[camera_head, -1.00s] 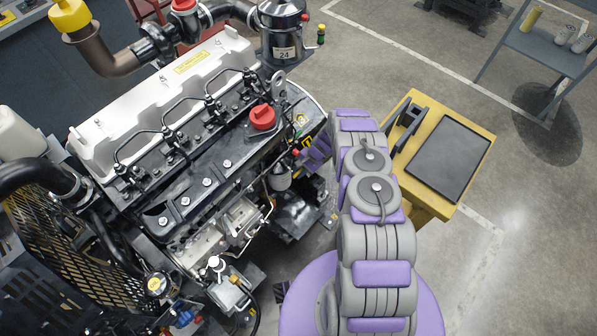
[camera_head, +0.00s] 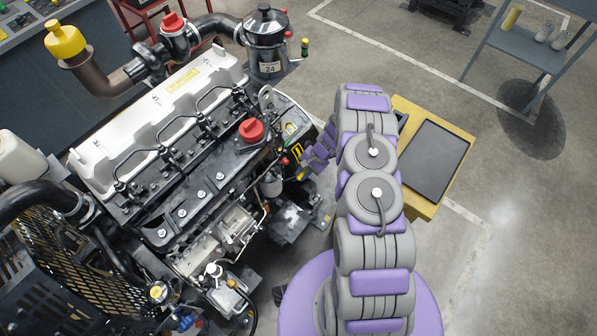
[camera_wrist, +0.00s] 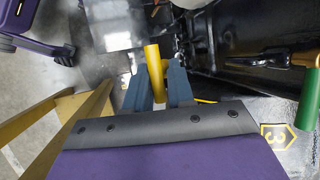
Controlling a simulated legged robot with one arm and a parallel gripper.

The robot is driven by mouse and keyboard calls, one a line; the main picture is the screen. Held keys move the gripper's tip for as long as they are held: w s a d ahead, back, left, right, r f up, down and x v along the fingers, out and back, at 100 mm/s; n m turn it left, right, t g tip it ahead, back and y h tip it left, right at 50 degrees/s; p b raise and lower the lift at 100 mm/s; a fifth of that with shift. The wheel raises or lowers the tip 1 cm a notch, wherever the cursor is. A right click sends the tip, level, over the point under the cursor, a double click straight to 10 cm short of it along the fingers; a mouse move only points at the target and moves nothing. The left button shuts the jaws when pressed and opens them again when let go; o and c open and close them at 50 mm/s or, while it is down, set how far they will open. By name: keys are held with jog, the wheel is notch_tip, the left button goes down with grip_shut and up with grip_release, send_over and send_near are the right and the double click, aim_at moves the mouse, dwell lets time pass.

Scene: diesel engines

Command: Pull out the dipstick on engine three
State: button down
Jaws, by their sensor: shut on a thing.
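The dipstick's yellow handle (camera_wrist: 153,66) stands between the two blue-grey fingers of my gripper (camera_wrist: 159,82) in the wrist view. The fingers are shut on it. How much of the dipstick's rod is in its tube is hidden. Engine three (camera_head: 185,165) fills the left half of the head view, with a white top cover and a red cap. In the head view my gripper (camera_head: 304,170) is small, low at the engine's right side, partly hidden by my arm. A yellow hexagonal label with a 3 (camera_wrist: 277,136) shows in the wrist view.
A green handle (camera_wrist: 309,98) stands at the right edge of the wrist view. A yellow stand with a dark top (camera_head: 434,160) is right of my arm. A grey shelf table (camera_head: 525,45) is at the back right. Open floor lies between them.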

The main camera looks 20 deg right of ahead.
jog(key=shift+s+d+r, duration=0.1)
jog(key=shift+s+r, duration=0.5)
jog(key=shift+r, duration=0.2)
jog(key=shift+s+d+r, duration=0.1)
jog(key=shift+s+r, duration=0.45)
jog(key=shift+r, duration=0.25)
jog(key=c, duration=1.4)
grip_release()
jog(key=o, duration=0.4)
jog(key=shift+a+r, duration=0.1)
jog(key=shift+a, duration=0.2)
jog(key=shift+c, duration=0.2)
jog(key=p+v, duration=0.2)
jog(key=v, duration=1.5)
jog(key=shift+w+d, duration=0.3)
jog(key=shift+a+r, duration=0.1)
jog(key=shift+a, duration=0.05)
